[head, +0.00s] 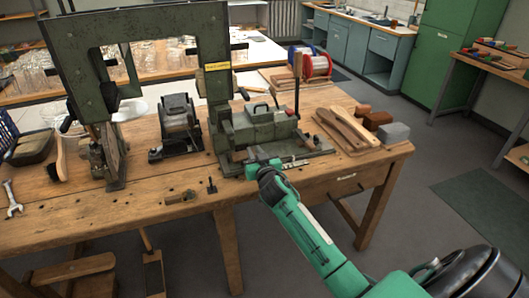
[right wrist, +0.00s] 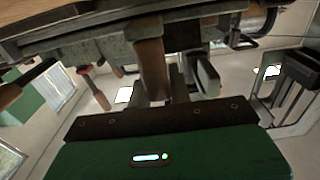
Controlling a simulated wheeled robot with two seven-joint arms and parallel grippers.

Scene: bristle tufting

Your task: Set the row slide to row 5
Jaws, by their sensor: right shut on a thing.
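The tufting machine stands on the wooden bench, with a tall dark green frame (head: 215,75) and a low grey-green housing (head: 265,122) on a flat base. The row slide appears to be at the front of this base; its row marks are too small to read. My right gripper (head: 252,158) is at the base's front edge, shut on a small brown handle (head: 238,156). In the right wrist view, the brown handle (right wrist: 151,70) stands upright by the gripper's fingers under the machine's edge. My left gripper is not in view.
Wooden brush blanks (head: 348,130) and small blocks (head: 378,120) lie right of the machine. A black device (head: 178,125) stands left of it. A spanner (head: 12,200) lies at the left. The bench's front strip is mostly clear apart from small parts.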

